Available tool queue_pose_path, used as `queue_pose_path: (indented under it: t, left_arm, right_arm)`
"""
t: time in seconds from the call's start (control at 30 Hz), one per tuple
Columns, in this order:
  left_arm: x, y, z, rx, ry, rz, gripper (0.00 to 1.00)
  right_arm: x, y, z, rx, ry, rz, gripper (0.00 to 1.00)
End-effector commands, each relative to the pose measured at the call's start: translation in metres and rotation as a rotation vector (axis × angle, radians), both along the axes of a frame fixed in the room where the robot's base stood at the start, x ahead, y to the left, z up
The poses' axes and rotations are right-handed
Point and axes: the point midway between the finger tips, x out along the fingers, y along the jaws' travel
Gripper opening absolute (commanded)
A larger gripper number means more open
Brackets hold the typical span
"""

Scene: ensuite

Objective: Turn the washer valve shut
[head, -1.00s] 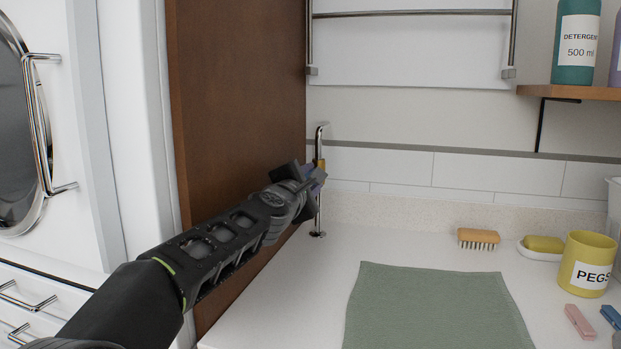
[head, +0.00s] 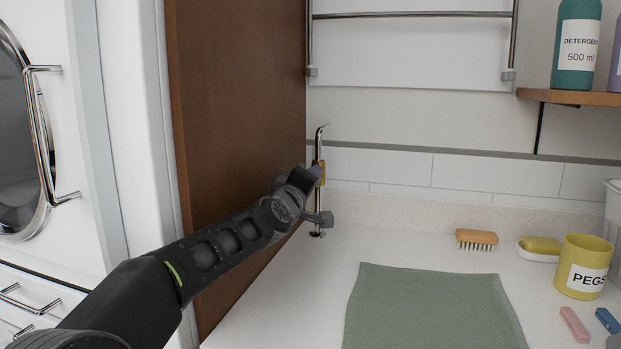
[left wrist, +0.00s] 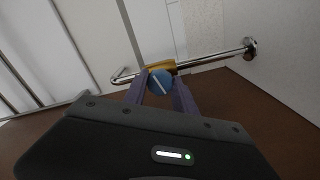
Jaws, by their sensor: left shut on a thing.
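The washer valve is a yellow body (left wrist: 160,66) on a chrome pipe (left wrist: 215,58), with a round blue knob (left wrist: 160,83) that bears a light slanted stripe. In the head view the upright pipe (head: 318,210) rises from the counter's back left corner. The yellow valve body (head: 322,175) shows partly there, and the knob is hidden. My left gripper (head: 316,174) reaches the valve from the left. In the left wrist view its two purple fingers (left wrist: 160,88) are shut on the knob, one on each side. My right gripper is in neither view.
A brown panel (head: 235,130) stands close to my left arm. A green cloth (head: 430,305), brush (head: 476,239), soap dish (head: 536,254) and yellow pegs cup (head: 583,266) lie to the right on the counter. A shelf (head: 580,98) holds detergent (head: 575,45).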

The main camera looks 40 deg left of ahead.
Motion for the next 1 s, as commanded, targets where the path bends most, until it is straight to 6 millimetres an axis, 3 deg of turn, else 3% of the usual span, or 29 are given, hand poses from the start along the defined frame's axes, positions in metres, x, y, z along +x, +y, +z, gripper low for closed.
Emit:
queue_pose_path:
  t: [0.4,0.97,1.0]
  left_arm:
    - [0.0003,-0.0003,-0.0012,0.246,0.089,-0.002,0.0]
    - [0.0002,0.0,-0.0023,0.291,0.106,-0.001,0.0]
    - [0.0002,0.0,-0.0023,0.291,0.106,-0.001,0.33]
  right_arm:
    - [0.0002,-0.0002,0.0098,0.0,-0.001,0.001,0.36]
    - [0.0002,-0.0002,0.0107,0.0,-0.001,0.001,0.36]
    - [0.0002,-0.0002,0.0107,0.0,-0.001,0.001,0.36]
